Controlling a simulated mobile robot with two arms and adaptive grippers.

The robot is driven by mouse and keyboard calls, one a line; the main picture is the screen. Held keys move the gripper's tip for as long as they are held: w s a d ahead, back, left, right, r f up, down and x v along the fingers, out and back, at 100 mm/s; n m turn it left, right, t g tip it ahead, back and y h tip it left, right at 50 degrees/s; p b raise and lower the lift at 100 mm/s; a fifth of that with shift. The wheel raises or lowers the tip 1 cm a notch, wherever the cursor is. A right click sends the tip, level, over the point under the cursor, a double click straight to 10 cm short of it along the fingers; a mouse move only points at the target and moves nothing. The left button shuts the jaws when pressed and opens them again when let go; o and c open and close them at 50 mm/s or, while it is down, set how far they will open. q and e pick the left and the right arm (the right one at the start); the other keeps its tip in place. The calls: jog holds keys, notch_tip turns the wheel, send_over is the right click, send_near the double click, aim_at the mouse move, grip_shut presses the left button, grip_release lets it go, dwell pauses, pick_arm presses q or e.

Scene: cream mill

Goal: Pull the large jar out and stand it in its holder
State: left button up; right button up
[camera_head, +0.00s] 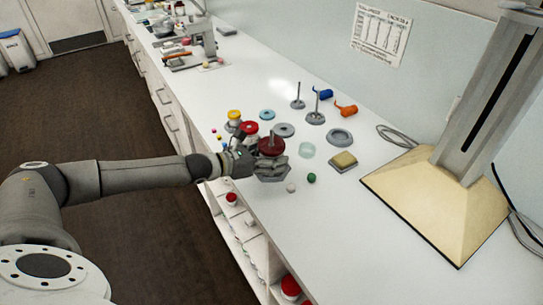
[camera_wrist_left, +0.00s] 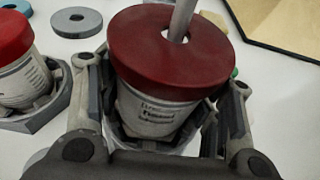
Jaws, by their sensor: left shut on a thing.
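The large jar (camera_wrist_left: 155,112) is white with a printed label, under a wide dark red disc (camera_wrist_left: 165,48) with a hole in the middle. A grey rod shows at the hole. My left gripper (camera_head: 264,158) is shut around the jar's sides, one finger on each side in the left wrist view. In the head view the dark red disc (camera_head: 271,146) tops the jar at the counter's front edge. A grey faceted form (camera_head: 272,174) shows below it; I cannot tell if this is a holder or my fingers. The jar's base is hidden. My right gripper is not in view.
A smaller red-capped jar (camera_wrist_left: 22,75) stands in a grey faceted holder (camera_wrist_left: 38,120), close to my gripper's left. Grey discs, upright rods, a sponge-like block (camera_head: 343,161) and small balls lie nearby. A large stand with a pale base (camera_head: 420,200) is at right. The front-right counter is clear.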

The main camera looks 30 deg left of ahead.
pick_arm(q)
jog(key=o, duration=1.2)
jog(key=shift+o, duration=0.5)
jog(key=shift+f, duration=0.1)
jog(key=shift+o, duration=1.2)
jog(key=shift+s, duration=0.1)
jog(key=shift+r+p+v, duration=0.25)
jog(key=shift+p+v, duration=0.15)
jog(key=shift+v, duration=0.8)
jog(key=shift+r+p+v, duration=0.15)
jog(key=shift+p+v, duration=0.25)
jog(key=shift+v, duration=0.95)
jog(key=shift+r+p+v, duration=0.2)
jog(key=shift+p+v, duration=0.2)
jog(key=shift+v, duration=0.95)
jog(key=shift+r, duration=0.1)
